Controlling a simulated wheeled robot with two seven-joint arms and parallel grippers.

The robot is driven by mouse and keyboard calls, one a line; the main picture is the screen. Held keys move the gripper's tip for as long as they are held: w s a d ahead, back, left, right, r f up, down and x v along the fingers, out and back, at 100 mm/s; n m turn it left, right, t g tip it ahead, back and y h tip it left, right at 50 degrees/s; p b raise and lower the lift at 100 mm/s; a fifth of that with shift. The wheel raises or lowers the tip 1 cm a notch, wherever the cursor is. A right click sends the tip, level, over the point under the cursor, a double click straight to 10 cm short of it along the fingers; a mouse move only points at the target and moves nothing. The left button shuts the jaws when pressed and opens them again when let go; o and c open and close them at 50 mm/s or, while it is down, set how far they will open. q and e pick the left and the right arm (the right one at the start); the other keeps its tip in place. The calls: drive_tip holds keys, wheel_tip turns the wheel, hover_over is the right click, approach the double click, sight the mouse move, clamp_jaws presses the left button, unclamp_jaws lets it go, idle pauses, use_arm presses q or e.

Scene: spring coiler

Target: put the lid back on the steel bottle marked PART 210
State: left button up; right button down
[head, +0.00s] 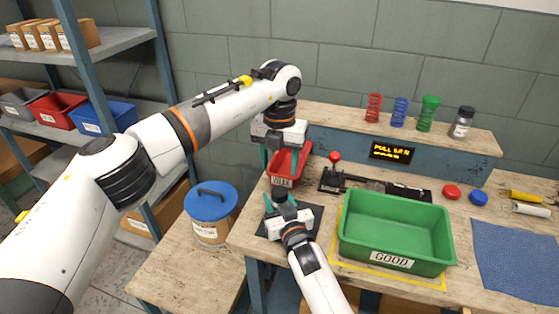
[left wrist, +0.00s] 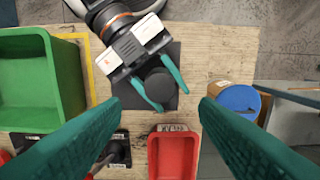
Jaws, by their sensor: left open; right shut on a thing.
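My right gripper (head: 280,200) is shut on a dark round thing (left wrist: 160,85), low over a black mat (head: 312,211). From above only its dark grey flat top shows. I cannot tell whether it is the lid or the capped bottle, or whether it touches the mat. My left gripper (head: 284,172) is open and empty, above and behind the right one, in front of the red bin. Its two teal fingers (left wrist: 160,105) stand wide apart in the left wrist view. A small grey jar with a black cap (head: 462,122) stands on the back shelf; its label is unreadable.
A red bin (head: 285,165) and a black lever tool (head: 375,185) stand behind the mat. A green GOOD bin (head: 395,264) is to the right. A blue-lidded bucket (head: 211,215) stands left. Red, blue and green springs (head: 400,111) stand on the shelf.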

sight(279, 191)
use_arm(q)
drive_tip(key=shift+f, duration=4.05)
drive_tip(key=shift+c, duration=0.2)
drive_tip(key=c, duration=0.9)
drive_tip(key=o, duration=1.1)
wheel_tip(279, 191, up, 12)
drive_tip(key=shift+r, duration=0.1)
